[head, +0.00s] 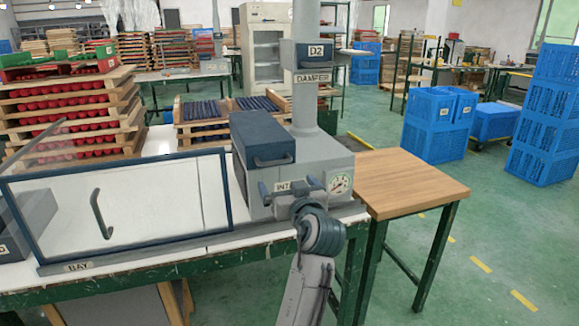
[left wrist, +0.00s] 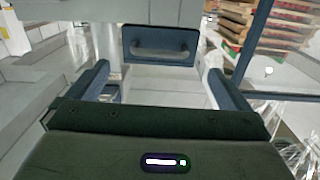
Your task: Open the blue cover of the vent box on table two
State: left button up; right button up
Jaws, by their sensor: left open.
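The grey vent box (head: 310,160) stands on the white-topped table, with a round gauge on its front. Its dark blue cover (head: 262,132) lies on top at the left and looks shut, with a handle on its front face. In the left wrist view a blue panel with a bar handle (left wrist: 160,45), which looks like the cover's front, is ahead of my fingers. My left gripper (head: 291,187) is open in front of the box, below the cover's handle, and partly hides the label there. Its fingers also show in the wrist view (left wrist: 160,85), apart from the handle with nothing between them.
A clear-fronted case labelled BAY (head: 150,205) with a blue frame stands left of the box. A grey column labelled DAMPER (head: 305,105) rises behind the cover. A bare wooden table (head: 405,180) adjoins at the right. Blue crates (head: 435,120) stand beyond on the open green floor.

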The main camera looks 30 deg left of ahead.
aim_at(276, 163)
pick_arm(q)
jog(key=x, duration=0.3)
jog(key=r+x, duration=0.1)
jog(key=x, duration=0.2)
jog(key=p+x, duration=0.1)
jog(key=x, duration=0.2)
jog(key=shift+w+a+r, duration=0.15)
jog(key=shift+a+r, duration=0.05)
jog(key=shift+r, duration=0.05)
jog(key=shift+w+a, duration=0.45)
jog(key=shift+a, duration=0.05)
pick_arm(e)
jog(key=shift+s+d+r+g, duration=0.45)
jog(key=shift+s+r, duration=0.15)
jog(key=shift+r, duration=0.15)
